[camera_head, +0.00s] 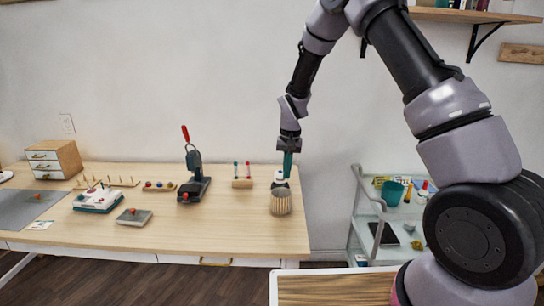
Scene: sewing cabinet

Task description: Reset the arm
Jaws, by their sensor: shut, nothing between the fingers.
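My arm reaches in from the right and bends down over the right end of the wooden table (150,230). My gripper (287,174) points downward, with its fingers close together and nothing seen between them. It is just above or in front of a small black and white item (279,184). A ribbed, light wooden round holder (281,203) stands just below it in the picture. I cannot tell whether the gripper touches either one.
A press with a red-knobbed lever (194,172), a peg holder (242,182), a white device (98,199) and a drawer box (53,159) stand on the table. A cart (360,238) with a teal cup (392,193) stands right. A wall shelf (475,16) hangs above.

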